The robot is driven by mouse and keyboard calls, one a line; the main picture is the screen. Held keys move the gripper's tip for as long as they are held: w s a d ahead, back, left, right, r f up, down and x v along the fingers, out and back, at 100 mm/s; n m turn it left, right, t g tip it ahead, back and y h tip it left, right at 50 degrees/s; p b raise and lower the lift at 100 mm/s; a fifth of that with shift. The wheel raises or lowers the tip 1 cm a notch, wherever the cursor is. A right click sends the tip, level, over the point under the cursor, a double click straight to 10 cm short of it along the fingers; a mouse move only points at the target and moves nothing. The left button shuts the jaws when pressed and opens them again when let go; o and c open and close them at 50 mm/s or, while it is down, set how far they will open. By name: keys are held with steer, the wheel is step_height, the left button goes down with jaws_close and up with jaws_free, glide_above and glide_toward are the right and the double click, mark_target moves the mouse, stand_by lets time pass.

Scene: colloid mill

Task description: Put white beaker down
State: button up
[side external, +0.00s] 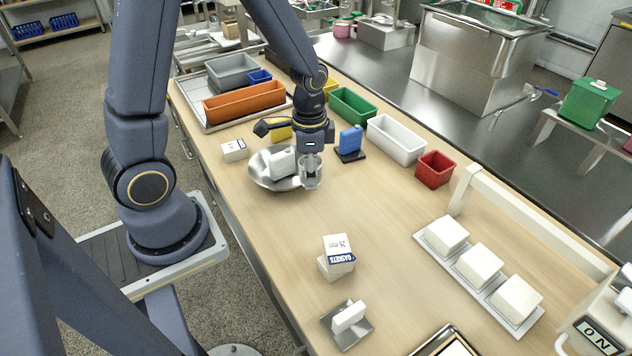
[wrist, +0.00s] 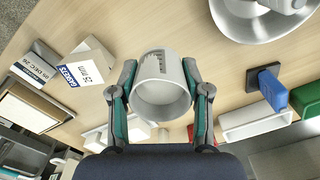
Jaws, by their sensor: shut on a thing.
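The white beaker (wrist: 163,92) is between the two fingers of my gripper (wrist: 160,72) in the wrist view. It has dark markings on its side, and its open mouth shows toward the camera. My gripper is shut on it from both sides. In the side external view, my gripper (side external: 311,168) points down over the wooden bench, just right of a metal bowl (side external: 262,180). The fingers mostly hide the beaker there. I cannot tell whether its base touches the bench.
The bowl holds a white object (side external: 283,162). A gaskets box (side external: 338,255) stands nearer the front. The bench between is clear.

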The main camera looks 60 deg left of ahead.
steer(key=a+n, duration=0.1)
steer(key=a, duration=0.3)
glide_above(342, 186)
step_height(342, 186, down, 10)
steer(key=shift+f, duration=1.6)
steer(key=o, duration=1.1)
steer(key=shift+f, duration=0.15)
steer(key=shift+o, duration=0.2)
